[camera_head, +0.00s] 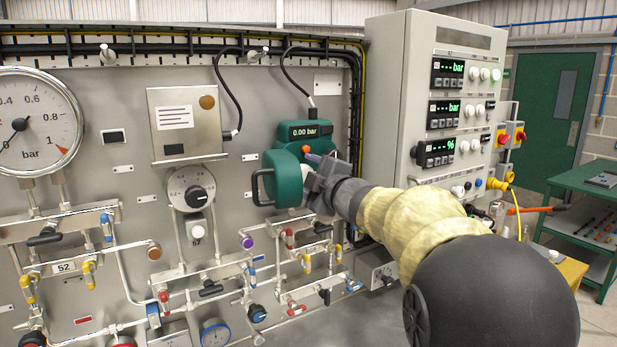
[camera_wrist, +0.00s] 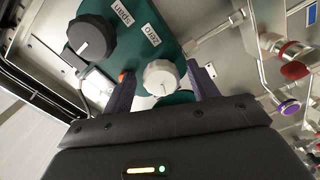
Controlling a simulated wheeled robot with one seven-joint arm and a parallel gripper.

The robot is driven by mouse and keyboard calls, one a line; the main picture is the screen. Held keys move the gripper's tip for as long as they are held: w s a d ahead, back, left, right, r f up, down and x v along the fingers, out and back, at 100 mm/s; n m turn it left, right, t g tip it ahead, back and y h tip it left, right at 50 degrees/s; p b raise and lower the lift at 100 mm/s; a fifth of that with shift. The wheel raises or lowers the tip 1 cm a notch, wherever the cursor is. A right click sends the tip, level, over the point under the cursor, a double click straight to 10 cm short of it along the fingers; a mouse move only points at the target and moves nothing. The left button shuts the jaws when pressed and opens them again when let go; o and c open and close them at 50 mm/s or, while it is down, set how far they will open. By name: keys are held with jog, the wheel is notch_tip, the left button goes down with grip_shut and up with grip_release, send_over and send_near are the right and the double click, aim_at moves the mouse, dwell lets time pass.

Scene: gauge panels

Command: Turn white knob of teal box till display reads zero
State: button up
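The teal box (camera_head: 288,182) is mounted on the grey panel in the head view. Its display (camera_head: 311,131) reads 0.00 bar. In the wrist view the teal face (camera_wrist: 150,57) carries a white knob (camera_wrist: 161,78) by the label "zero" and a black knob (camera_wrist: 92,36) by the label "span". My gripper (camera_wrist: 158,70) is open, with one dark finger on each side of the white knob and gaps showing between.
A black handle (camera_head: 260,187) sticks out at the box's left. A cable (camera_head: 290,75) runs into its top. Pipes and coloured valves (camera_head: 290,240) lie close below. A grey cabinet (camera_head: 395,100) with displays stands to the right. An orange button (camera_wrist: 125,76) is near the left finger.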

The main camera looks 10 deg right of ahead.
jog(key=shift+s, duration=0.15)
jog(key=b+v, duration=0.2)
jog(key=v, duration=1.5)
jog(key=shift+s, duration=0.1)
notch_tip(320, 180, down, 19)
jog(key=w+d+m+g+h, duration=0.15)
jog(key=m+g+h, duration=0.4)
jog(key=m, duration=0.55)
jog(key=s+a+f+m+g, duration=0.3)
jog(key=s+f+g, duration=0.1)
jog(key=s+f, duration=0.3)
jog(key=s+a+f+m+g+p, duration=0.1)
jog(key=s+a+f+m+g, duration=0.2)
jog(key=s+f+g, duration=0.2)
jog(key=s+f, duration=0.3)
jog(key=f, duration=0.3)
jog(key=shift+a+f, duration=0.2)
jog(key=shift+a, duration=0.2)
